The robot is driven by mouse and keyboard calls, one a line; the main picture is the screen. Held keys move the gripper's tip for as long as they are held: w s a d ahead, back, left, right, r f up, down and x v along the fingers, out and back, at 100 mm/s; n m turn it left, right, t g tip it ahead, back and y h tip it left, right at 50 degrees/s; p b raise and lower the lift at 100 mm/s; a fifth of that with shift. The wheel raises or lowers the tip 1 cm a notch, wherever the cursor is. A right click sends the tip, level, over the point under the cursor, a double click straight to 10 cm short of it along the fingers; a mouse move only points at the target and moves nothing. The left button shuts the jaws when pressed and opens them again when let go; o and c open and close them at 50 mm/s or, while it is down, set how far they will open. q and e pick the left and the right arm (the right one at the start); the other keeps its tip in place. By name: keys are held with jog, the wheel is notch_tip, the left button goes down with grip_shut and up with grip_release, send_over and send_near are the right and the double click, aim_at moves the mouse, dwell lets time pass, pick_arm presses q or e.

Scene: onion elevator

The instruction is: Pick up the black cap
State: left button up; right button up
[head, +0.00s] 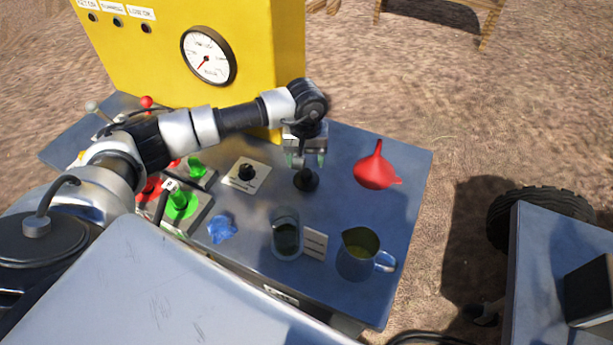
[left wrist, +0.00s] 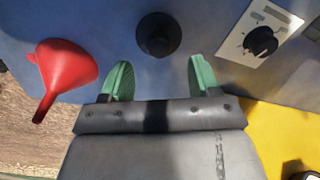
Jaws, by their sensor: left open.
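The black cap (head: 306,180) is a small round black piece with a raised knob, standing on the grey metal table top. In the left wrist view the cap (left wrist: 158,35) lies just beyond the fingertips, roughly centred between them. My left gripper (head: 306,160) is directly above the cap in the head view, pointing down. In the left wrist view my left gripper (left wrist: 160,75) has its two green fingers spread apart with nothing between them. My right gripper is in neither view.
A red funnel (head: 376,168) lies right of the cap. A black knob on a white plate (head: 246,174) is to its left. In front stand a glass container (head: 286,236), a metal jug (head: 360,255) and a blue crumpled piece (head: 222,229). The yellow gauge box (head: 260,60) rises behind.

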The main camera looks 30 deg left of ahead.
aim_at(306, 172)
pick_arm(q)
jog(key=shift+w+f, duration=0.15)
jog(key=shift+f, duration=0.25)
notch_tip(306, 172, down, 4)
jog(key=shift+f+p, duration=0.1)
jog(key=shift+p, duration=1)
jog(key=shift+f, duration=0.55)
jog(key=c, duration=1)
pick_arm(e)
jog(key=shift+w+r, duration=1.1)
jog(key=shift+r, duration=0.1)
